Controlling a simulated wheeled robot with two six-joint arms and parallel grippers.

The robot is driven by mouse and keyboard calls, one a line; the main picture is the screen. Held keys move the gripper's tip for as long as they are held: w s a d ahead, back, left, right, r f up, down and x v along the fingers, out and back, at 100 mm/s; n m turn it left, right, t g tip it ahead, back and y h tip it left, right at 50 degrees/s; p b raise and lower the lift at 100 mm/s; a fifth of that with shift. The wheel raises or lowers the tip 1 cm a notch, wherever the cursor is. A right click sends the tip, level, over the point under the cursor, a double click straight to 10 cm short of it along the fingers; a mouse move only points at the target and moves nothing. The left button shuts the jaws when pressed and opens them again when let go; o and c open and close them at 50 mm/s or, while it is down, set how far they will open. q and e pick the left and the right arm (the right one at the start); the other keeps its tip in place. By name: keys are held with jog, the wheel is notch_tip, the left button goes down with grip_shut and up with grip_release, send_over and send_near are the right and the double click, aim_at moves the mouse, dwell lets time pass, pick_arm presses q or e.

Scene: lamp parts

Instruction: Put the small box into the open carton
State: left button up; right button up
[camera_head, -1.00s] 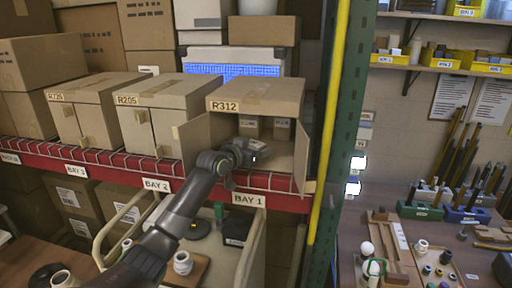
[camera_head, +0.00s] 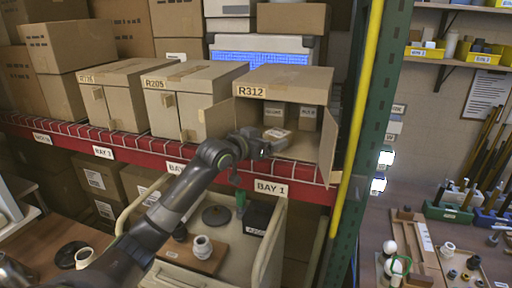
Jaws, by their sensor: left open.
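The open carton (camera_head: 284,84), marked R312, stands on the shelf above the BAY 1 label with its front flaps spread. A small box (camera_head: 280,133) with a pale top label lies inside, near the front. Two upright labelled boxes (camera_head: 274,115) (camera_head: 308,117) stand behind it. My left gripper (camera_head: 264,148) is open at the carton's mouth, just in front of the small box. It hides part of that box's near side, and I cannot tell whether they touch. My right gripper is not in view.
Closed cartons (camera_head: 184,104) stand left of the open one. A yellow pole (camera_head: 361,110) and green upright (camera_head: 384,130) stand close on its right. Below, a cart (camera_head: 232,262) holds a black box (camera_head: 258,217), a dark disc and a white fitting.

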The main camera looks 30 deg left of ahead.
pick_arm(q)
jog(key=shift+b+v, duration=0.6)
jog(key=shift+v, duration=1.8)
jog(key=shift+f, duration=0.1)
